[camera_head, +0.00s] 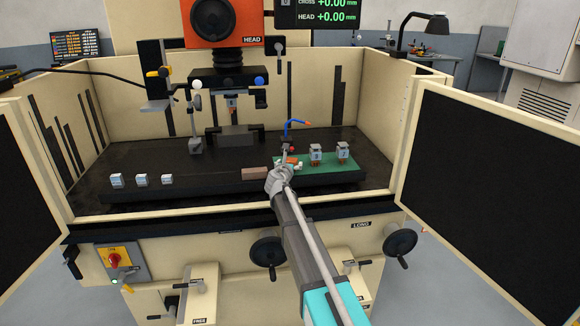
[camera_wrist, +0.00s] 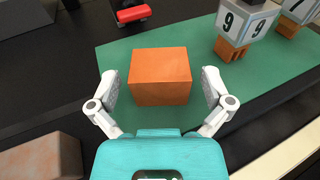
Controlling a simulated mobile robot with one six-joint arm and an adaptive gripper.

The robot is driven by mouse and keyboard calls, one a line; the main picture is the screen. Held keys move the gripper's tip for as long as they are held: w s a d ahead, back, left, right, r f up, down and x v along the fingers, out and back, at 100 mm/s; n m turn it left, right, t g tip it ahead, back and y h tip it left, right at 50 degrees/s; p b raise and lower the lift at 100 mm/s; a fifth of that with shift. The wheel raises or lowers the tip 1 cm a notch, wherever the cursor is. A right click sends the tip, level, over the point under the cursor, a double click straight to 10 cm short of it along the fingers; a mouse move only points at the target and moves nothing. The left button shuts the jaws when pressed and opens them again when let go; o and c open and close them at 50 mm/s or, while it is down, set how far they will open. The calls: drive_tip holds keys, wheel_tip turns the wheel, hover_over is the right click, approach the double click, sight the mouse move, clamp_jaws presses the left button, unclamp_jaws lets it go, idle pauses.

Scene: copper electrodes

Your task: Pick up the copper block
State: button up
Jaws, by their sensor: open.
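The copper block (camera_wrist: 160,77) is an orange-brown cuboid lying on the green mat (camera_wrist: 115,66) in the wrist view. My gripper (camera_wrist: 158,80) is open, with one white finger on each side of the block. Gaps show between both fingers and the block, so neither seems to touch it. In the head view my gripper (camera_head: 283,170) is over the left part of the green mat (camera_head: 342,172), and the arm and gripper hide most of the block.
Two electrode holders with numbered tags (camera_head: 316,156) (camera_head: 343,151) stand on the mat to the right; the nearer one shows a 9 (camera_wrist: 243,22). A brown block (camera_head: 255,174) lies left of the mat. Several small white tagged blocks (camera_head: 141,180) sit at the left. The machine head (camera_head: 225,22) hangs behind.

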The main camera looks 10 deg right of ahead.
sight(290, 160)
drive_tip(key=shift+w+d+f, duration=0.15)
drive_tip(key=shift+w+d, duration=0.15)
drive_tip(key=shift+w, duration=0.3)
drive_tip(key=shift+c, duration=0.3)
drive_tip(key=c, duration=1.2)
wheel_tip(290, 160, up, 4)
drive_tip(key=p, duration=0.3)
drive_tip(key=shift+f+p, duration=0.15)
drive_tip(key=shift+p, duration=0.15)
drive_tip(key=s+d+r+p, duration=0.2)
drive_tip(key=s+r+p, duration=0.7)
drive_tip(key=s, duration=0.4)
drive_tip(key=shift+s+r, duration=0.2)
drive_tip(key=shift+s, duration=0.2)
